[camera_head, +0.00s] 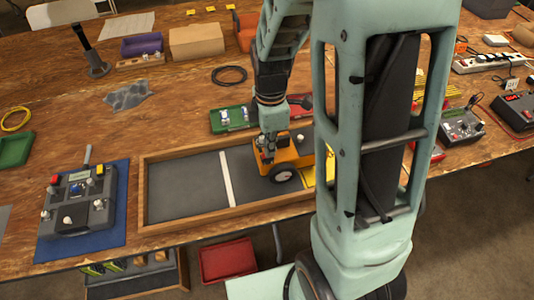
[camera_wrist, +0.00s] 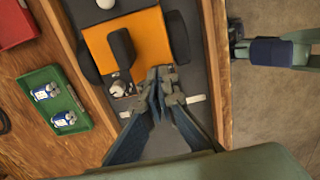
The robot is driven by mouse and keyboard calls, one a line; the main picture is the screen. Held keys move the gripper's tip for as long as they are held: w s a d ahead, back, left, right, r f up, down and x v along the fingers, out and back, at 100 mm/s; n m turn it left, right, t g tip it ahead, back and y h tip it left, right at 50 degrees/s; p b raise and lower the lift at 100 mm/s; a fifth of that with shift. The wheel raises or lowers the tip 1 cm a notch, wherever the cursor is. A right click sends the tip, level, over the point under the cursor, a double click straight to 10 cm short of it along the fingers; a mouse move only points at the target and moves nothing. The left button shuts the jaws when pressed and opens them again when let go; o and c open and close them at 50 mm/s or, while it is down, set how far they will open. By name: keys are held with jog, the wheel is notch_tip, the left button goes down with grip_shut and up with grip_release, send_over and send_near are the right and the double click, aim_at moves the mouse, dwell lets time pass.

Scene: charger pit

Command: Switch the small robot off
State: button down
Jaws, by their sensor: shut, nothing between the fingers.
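The small robot (camera_head: 287,158) is an orange box on dark wheels, standing in the wooden-framed pit (camera_head: 185,187) at its right part. In the wrist view its orange top (camera_wrist: 148,42) carries a black upright block, a white knob (camera_wrist: 106,4) and a small silver switch (camera_wrist: 121,88) near one edge. Which way the switch is set I cannot tell. My gripper (camera_wrist: 160,78) is shut and empty, its tips over or at the robot's edge, beside the switch. In the head view my gripper (camera_head: 267,150) comes down at the robot's left end; whether it touches is unclear.
A grey remote box (camera_head: 78,203) with knobs lies on a blue mat left of the pit. A green tray (camera_head: 231,121) with small parts stands behind the pit; it also shows in the wrist view (camera_wrist: 60,98). A white line (camera_head: 226,180) crosses the pit floor, which is clear to its left.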

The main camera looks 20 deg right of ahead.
jog(key=shift+r+p, duration=2.65)
jog(key=shift+r, duration=0.85)
jog(key=shift+w, duration=0.15)
